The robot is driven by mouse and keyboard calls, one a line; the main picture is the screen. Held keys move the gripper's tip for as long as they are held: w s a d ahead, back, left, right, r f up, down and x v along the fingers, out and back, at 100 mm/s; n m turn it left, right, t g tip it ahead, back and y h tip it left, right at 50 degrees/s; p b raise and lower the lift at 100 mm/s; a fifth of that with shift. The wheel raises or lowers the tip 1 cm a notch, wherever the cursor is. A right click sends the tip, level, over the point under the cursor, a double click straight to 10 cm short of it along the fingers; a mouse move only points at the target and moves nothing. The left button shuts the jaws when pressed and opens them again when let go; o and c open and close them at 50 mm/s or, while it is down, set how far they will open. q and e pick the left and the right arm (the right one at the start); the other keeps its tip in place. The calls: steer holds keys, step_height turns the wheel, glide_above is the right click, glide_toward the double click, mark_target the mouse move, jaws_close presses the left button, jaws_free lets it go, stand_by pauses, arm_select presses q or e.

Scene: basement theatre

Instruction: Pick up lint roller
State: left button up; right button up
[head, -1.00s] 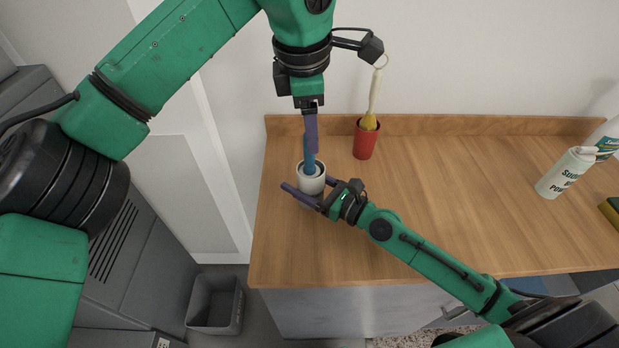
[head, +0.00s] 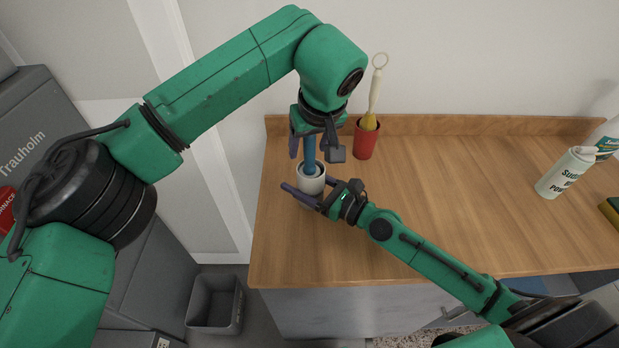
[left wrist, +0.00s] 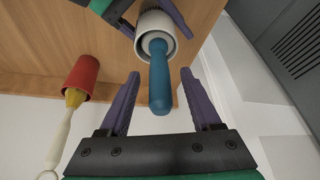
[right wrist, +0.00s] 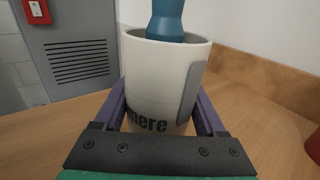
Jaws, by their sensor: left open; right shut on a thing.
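The lint roller stands upright in a white cup, its blue handle (head: 309,153) sticking up. The handle shows between the open fingers in the left wrist view (left wrist: 160,80) and its lower end in the right wrist view (right wrist: 166,22). The white cup (head: 313,187) stands at the counter's left end; it fills the right wrist view (right wrist: 160,85), with dark lettering on its side. My left gripper (head: 309,155) is open above the cup, its fingers on either side of the handle and apart from it. My right gripper (head: 308,198) is shut on the cup.
A red cup (head: 366,142) with a yellow-headed brush (head: 374,95) stands close by at the back of the wooden counter (head: 450,180). A powder can (head: 565,173) stands far right. A grey bin (head: 215,305) is on the floor. The middle of the counter is clear.

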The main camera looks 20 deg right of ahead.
arm_select(q)
steer(key=x, duration=0.3)
jaws_close()
stand_by(1.3)
